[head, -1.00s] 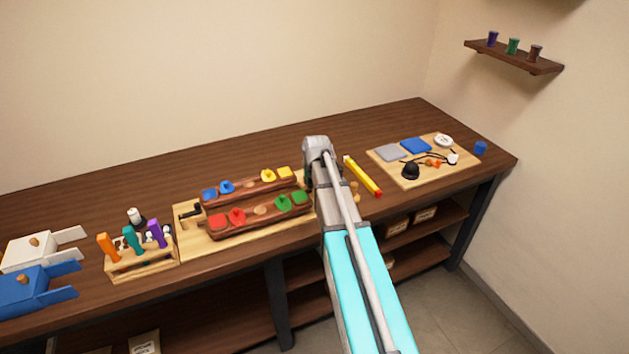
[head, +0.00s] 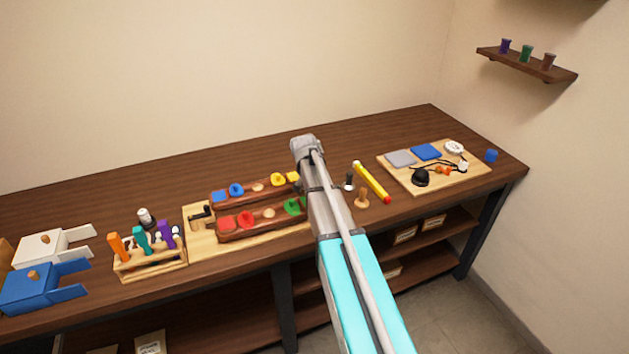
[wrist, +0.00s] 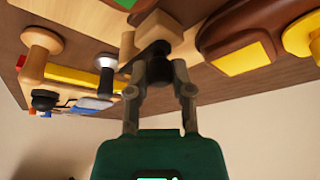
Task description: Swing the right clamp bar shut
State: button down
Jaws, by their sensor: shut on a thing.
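The wooden fitting board (head: 200,243) lies on the bench with two brown saddle pieces on it. The left clamp (head: 201,216), with a black bar, shows at its left end. The right end of the board and the right clamp are hidden behind my arm in the head view. In the wrist view my gripper (wrist: 158,62) is shut on the black part of the right clamp bar (wrist: 153,50), beside a pale wooden block (wrist: 160,28). The fingers cover much of the bar, so I cannot tell its exact angle.
A wooden peg (head: 362,197), a dark peg (head: 349,181) and a yellow-red stick (head: 372,182) stand or lie right of my arm. A tool rack (head: 150,262) stands left of the board. A tray (head: 455,182) lies further right. The bench behind is clear.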

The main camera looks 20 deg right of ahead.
dwell(0.3)
jog(key=c, duration=0.5)
grip_release()
jog(key=shift+s, duration=0.1)
